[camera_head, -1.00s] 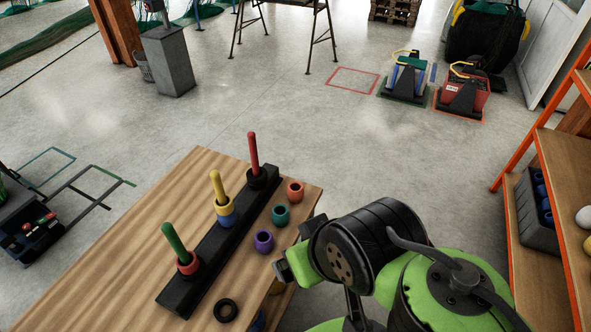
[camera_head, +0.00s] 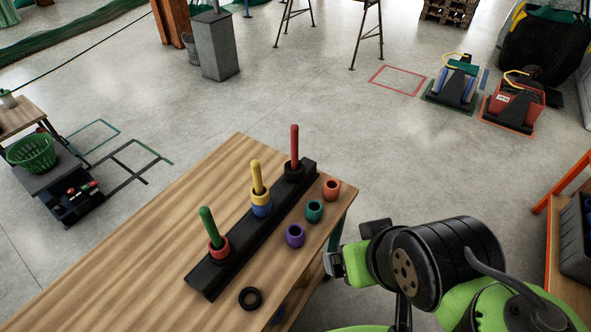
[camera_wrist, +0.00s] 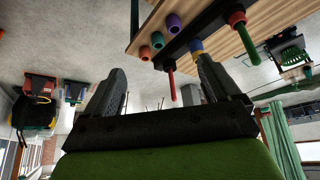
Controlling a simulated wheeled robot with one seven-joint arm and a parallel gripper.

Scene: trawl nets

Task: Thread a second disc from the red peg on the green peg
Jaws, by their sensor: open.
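The red peg (camera_head: 295,146) stands at the far end of a black base (camera_head: 237,238), with a black ring at its foot. The green peg (camera_head: 208,224) stands at the near end with a red ring (camera_head: 219,248) around its foot. The yellow peg (camera_head: 257,176) between them carries a yellow ring over a blue ring (camera_head: 262,211). My gripper (camera_head: 353,245) is beyond the table's right edge, apart from the pegs. In the wrist view my gripper (camera_wrist: 160,76) is open and empty, with the red peg (camera_wrist: 171,80) and green peg (camera_wrist: 247,44) beyond its fingers.
Loose on the wooden table (camera_head: 140,245) are an orange ring (camera_head: 332,190), a teal ring (camera_head: 315,211), a purple ring (camera_head: 295,235) and a black ring (camera_head: 250,298). The table's left part is bare. A shelf (camera_head: 568,245) stands at the right.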

